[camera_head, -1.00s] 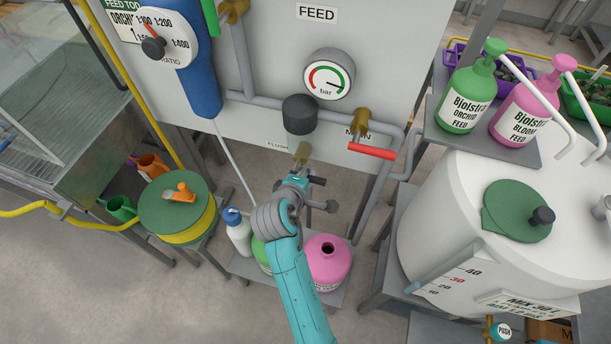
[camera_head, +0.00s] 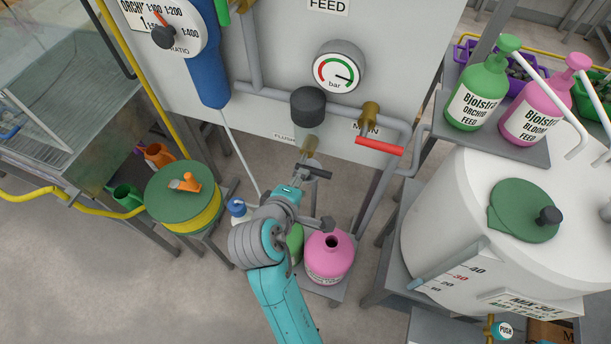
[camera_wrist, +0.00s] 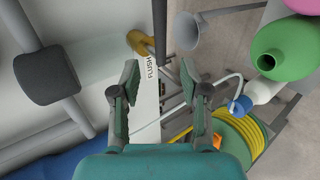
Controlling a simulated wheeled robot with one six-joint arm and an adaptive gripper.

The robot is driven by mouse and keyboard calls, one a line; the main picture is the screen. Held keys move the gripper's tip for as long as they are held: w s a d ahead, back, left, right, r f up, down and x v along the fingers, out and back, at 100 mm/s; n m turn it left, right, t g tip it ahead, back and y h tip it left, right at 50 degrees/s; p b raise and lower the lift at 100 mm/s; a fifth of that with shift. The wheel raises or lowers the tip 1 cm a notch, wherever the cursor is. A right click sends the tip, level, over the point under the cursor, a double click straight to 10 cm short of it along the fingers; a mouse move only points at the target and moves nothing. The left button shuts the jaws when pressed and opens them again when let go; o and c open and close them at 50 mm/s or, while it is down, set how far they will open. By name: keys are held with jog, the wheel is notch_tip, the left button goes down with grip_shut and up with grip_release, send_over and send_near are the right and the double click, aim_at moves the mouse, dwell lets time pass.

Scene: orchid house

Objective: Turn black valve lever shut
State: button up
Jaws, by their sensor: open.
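The black valve lever (camera_head: 318,173) sticks out to the right below the brass flush valve (camera_head: 309,146), under the feed panel. In the wrist view the lever (camera_wrist: 160,32) is a dark bar beside the brass valve body (camera_wrist: 141,44), near the FLUSH label. My gripper (camera_head: 299,174) is close to the lever in the head view. In the wrist view my gripper (camera_wrist: 160,80) has its two fingers wide apart with nothing between them. The lever lies ahead of the gap, apparently not gripped. Whether a finger touches it I cannot tell.
A red lever (camera_head: 380,147) on the main valve is close by to the right. A black-capped fitting (camera_head: 308,105) is above. A pink bottle (camera_head: 329,257) stands below my gripper, and a white tank (camera_head: 455,215) stands to the right.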

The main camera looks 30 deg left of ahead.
jog(key=shift+v, duration=0.95)
jog(key=s+d+f+m, duration=0.2)
jog(key=d+f, duration=0.2)
jog(key=d, duration=0.4)
jog(key=s+d+f+m+y, duration=0.15)
jog(key=d+f, duration=0.25)
jog(key=d, duration=0.4)
jog(key=s+d+f+m+h, duration=0.1)
jog(key=s+d+f+m, duration=0.2)
jog(key=d, duration=0.5)
jog(key=s+d+m+t, duration=0.2)
jog(key=s+d+m, duration=0.4)
jog(key=s+d, duration=0.35)
jog(key=s+d+r+m+t+h, duration=0.1)
jog(key=s+d+r+m, duration=0.2)
jog(key=s+r+m, duration=0.1)
jog(key=s+d+r+m+h, duration=0.2)
jog(key=s+d+r+m, duration=0.1)
jog(key=s+r+m, duration=0.1)
jog(key=s+r, duration=0.1)
jog(key=s, duration=0.1)
jog(key=shift+s+d+r+t, duration=0.2)
jog(key=shift+s+d+t, duration=0.1)
jog(key=shift+t, duration=0.1)
